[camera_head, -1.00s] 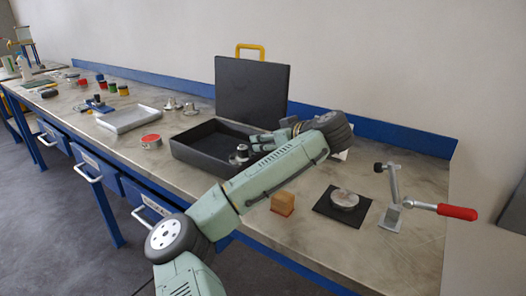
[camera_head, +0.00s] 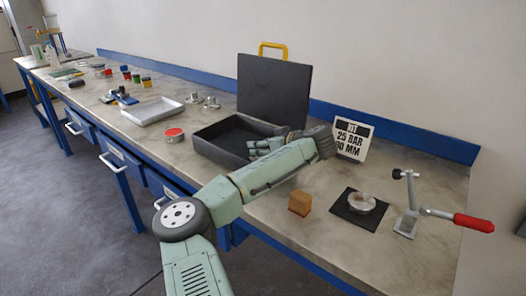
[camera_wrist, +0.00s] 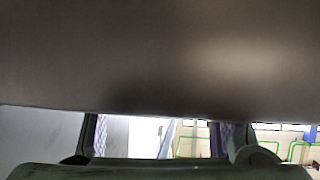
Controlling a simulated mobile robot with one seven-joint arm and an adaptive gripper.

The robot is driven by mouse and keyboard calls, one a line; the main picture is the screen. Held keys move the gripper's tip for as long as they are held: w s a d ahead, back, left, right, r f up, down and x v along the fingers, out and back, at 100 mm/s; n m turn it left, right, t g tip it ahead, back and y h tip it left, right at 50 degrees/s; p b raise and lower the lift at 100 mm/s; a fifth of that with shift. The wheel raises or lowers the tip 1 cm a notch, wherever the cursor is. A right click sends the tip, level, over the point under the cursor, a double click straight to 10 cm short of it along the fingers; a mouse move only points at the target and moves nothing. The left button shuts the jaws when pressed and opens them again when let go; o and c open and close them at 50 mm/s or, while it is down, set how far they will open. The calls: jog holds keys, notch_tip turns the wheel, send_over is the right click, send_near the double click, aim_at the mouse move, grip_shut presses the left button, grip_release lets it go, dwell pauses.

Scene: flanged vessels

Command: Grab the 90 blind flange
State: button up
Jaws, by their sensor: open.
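A silver round disc (camera_head: 361,202), flange-like, lies on a black square mat (camera_head: 338,207) on the right of the bench. Two small silver flanged pieces (camera_head: 211,102) stand behind the white tray; which piece is the 90 blind flange I cannot tell. My gripper (camera_head: 253,149) is open over the right part of the open black case (camera_head: 203,146), well left of the disc, with nothing seen in it. In the wrist view a dark grey surface fills the top, and my open fingers (camera_wrist: 160,138) show below it.
A sign (camera_head: 352,138) reading 25 BAR, its size figure partly covered, stands behind my wrist. A wooden block (camera_head: 300,202) and a red-handled toggle clamp (camera_head: 408,214) flank the mat. A white tray (camera_head: 153,110) and red-topped tin (camera_head: 174,135) lie left.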

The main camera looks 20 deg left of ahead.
jog(key=shift+w+a+f, duration=0.1)
jog(key=shift+a+f, duration=0.05)
jog(key=shift+c, duration=0.3)
grip_shut()
dwell(0.3)
dwell(0.3)
